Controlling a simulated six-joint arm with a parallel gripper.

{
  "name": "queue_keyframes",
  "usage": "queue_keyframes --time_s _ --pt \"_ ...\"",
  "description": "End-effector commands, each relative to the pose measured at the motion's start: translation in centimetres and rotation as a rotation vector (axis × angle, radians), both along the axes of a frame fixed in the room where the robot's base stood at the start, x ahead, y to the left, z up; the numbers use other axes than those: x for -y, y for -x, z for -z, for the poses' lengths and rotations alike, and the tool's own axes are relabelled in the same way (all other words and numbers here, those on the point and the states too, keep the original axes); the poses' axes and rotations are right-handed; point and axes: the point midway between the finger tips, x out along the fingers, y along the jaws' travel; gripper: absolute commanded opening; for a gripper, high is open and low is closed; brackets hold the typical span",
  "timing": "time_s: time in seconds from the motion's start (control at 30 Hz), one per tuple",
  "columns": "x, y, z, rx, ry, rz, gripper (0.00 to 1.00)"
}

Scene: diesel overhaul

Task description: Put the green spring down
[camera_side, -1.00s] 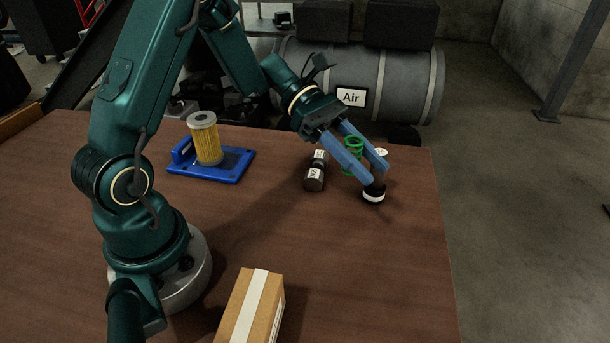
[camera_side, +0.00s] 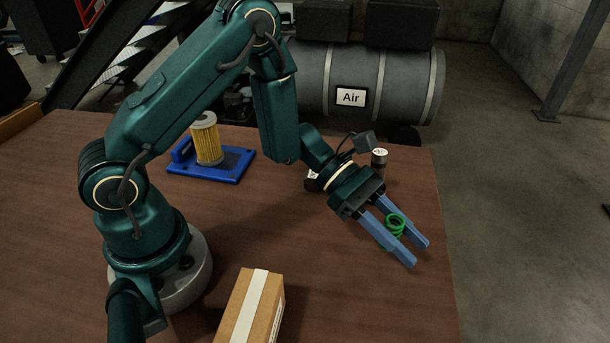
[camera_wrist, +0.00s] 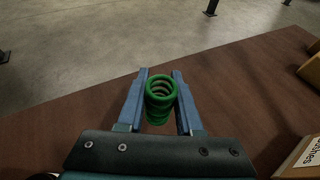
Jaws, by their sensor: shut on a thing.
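The green spring (camera_side: 396,222) is a coil held between the two blue fingers of my gripper (camera_side: 418,253). My gripper is shut on it, near the right part of the brown table. In the wrist view the spring (camera_wrist: 160,97) sits between the fingers (camera_wrist: 159,75), nearer their tips than the palm. The fingers point down and to the right in the side view. I cannot tell exactly how high the spring is above the table.
The table (camera_side: 330,255) is clear around the gripper's front. A taped cardboard box (camera_side: 250,308) stands at the front. A dark cylinder with a white top (camera_side: 380,160) stands behind the gripper. A yellow filter (camera_side: 206,140) stands on a blue tray (camera_side: 240,162).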

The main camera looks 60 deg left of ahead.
Motion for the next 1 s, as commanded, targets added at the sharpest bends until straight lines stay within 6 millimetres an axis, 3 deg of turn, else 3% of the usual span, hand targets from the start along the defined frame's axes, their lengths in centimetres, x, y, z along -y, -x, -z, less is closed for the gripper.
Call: queue_keyframes --time_s 0.3,0.73,0.77,0.8,1.0 --pt "0.0 0.1 3.5 -0.003 0.001 0.001 0.00" --pt "0.0 0.0 4.0 -0.001 0.001 0.001 0.00" --pt "0.0 0.0 4.0 0.000 0.001 0.001 0.46" --pt "0.0 0.0 4.0 0.000 0.001 0.001 0.61" --pt "0.0 0.0 3.9 0.000 0.001 0.001 0.64"
